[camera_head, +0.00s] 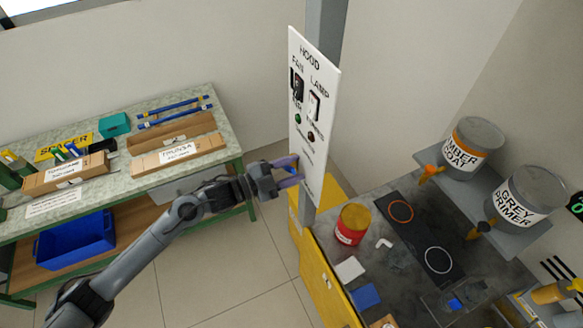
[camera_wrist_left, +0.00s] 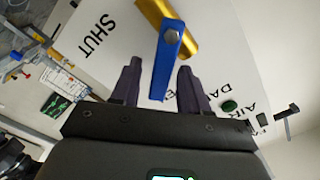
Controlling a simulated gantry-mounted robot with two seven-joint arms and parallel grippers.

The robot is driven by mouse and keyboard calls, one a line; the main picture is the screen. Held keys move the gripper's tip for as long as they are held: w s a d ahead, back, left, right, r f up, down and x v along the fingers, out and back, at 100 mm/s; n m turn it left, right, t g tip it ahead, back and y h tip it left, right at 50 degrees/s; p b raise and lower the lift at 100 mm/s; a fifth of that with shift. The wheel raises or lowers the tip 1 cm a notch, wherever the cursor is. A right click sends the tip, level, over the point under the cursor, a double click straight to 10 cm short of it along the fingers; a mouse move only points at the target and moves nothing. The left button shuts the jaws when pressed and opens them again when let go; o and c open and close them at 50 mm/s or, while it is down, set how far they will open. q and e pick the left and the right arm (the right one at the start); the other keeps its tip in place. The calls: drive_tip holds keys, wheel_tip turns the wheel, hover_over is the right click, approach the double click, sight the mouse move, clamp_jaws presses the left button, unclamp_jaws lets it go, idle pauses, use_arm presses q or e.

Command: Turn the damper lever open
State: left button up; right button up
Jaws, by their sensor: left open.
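The white hood panel (camera_head: 309,120) stands on a grey post in the head view, with fan and lamp switches on its upper part. My left gripper (camera_head: 291,172) is at the panel's lower part, its fingers pointing at the face. In the left wrist view, the blue damper lever (camera_wrist_left: 165,75) lies between the two dark fingers of the open left gripper (camera_wrist_left: 160,66). Gaps show on both sides of the lever. A round grey pivot is at its top end, beside a gold bar (camera_wrist_left: 165,25). The word SHUT is printed left of it. My right gripper is out of view.
A green bench (camera_head: 105,165) with cardboard boxes and blue rods stands at the left. At the right, a grey worktop holds a red can (camera_head: 352,224) and two rings, with large paint tins (camera_head: 472,145) on a shelf. Open floor lies between.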

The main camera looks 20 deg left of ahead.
sight(298, 151)
use_arm(q)
clamp_jaws()
idle(0.3)
idle(0.3)
drive_tip(key=shift+w+a+r+n+p, duration=0.2)
drive_tip(key=shift+r+n+p, duration=0.3)
drive_tip(key=shift+n+p, duration=0.6)
drive_tip(key=shift+w+a+r+n+p, duration=0.15)
drive_tip(key=shift+w+n+p, duration=0.05)
drive_tip(key=shift+n+p, duration=0.4)
drive_tip(key=shift+w+a+r+n+p, duration=0.15)
drive_tip(key=shift+n+p, duration=0.4)
drive_tip(key=shift+n, duration=0.05)
drive_tip(key=n+p, duration=0.1)
drive_tip(key=n, duration=0.1)
drive_tip(key=w+a+n+p, duration=0.1)
drive_tip(key=shift+r+n+p, duration=0.15)
drive_tip(key=shift+n+p, duration=0.2)
drive_tip(key=shift+n, duration=0.05)
drive_tip(key=shift+w+a+n+p, duration=0.3)
drive_tip(key=shift+n+p, duration=0.1)
drive_tip(key=shift+n, duration=0.5)
